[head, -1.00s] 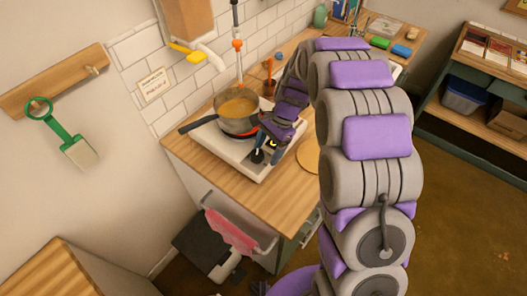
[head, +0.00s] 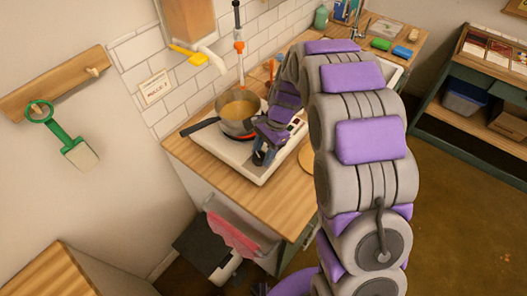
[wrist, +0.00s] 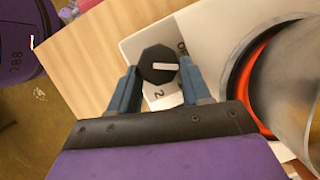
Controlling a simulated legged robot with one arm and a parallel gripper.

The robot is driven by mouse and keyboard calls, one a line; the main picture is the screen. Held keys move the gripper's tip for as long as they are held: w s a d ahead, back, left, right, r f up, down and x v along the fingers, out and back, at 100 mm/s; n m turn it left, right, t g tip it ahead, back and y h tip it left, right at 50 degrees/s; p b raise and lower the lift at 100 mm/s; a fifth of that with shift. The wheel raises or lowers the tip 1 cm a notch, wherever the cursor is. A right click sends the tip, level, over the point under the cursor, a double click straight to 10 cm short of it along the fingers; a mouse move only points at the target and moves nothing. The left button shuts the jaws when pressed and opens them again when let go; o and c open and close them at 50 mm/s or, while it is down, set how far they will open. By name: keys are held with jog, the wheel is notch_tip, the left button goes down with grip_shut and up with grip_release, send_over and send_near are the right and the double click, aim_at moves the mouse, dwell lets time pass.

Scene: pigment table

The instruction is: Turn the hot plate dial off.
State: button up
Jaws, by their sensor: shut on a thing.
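The white hot plate (head: 222,152) sits on the wooden counter, and it shows at the right in the wrist view (wrist: 150,42). Its black dial (wrist: 158,65) has a white pointer line aimed right in the wrist view. Partly covered markings and a "2" are printed beside it. My gripper (wrist: 158,82) has its blue fingers on either side of the dial and is shut on it. In the head view my gripper (head: 263,156) is at the hot plate's front corner and hides the dial. The burner ring (wrist: 250,75) glows orange-red.
A metal pot (head: 238,118) with yellowish liquid stands on the burner, close to my gripper, its dark handle pointing left. A thermometer-like rod (head: 239,45) rises above it. A pink cloth (head: 232,234) hangs at the counter front. Bare counter (head: 240,192) lies before the plate.

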jog(key=shift+s+a+f, duration=0.1)
jog(key=shift+s+a, duration=0.35)
jog(key=shift+a, duration=0.2)
jog(key=shift+d, duration=0.1)
jog(key=shift+w, duration=0.1)
jog(key=shift+w+n+p, duration=0.1)
jog(key=shift+n+p, duration=0.45)
jog(key=shift+n, duration=0.05)
jog(key=n+p, duration=0.1)
jog(key=n, duration=0.1)
jog(key=n+g+h+p, duration=0.1)
jog(key=n, duration=0.1)
jog(key=shift+w+r+h+p, duration=0.15)
jog(key=shift+r+h+p, duration=0.05)
jog(key=shift+h+p, duration=0.15)
jog(key=n+h+p, duration=0.1)
jog(key=n, duration=0.1)
jog(key=shift+f+n+g, duration=0.1)
jog(key=shift+n+g, duration=0.2)
jog(key=shift+n, duration=0.1)
jog(key=shift+a+n+h+p, duration=0.2)
jog(key=shift+n+h+p, duration=0.55)
jog(key=shift+n, duration=1.15)
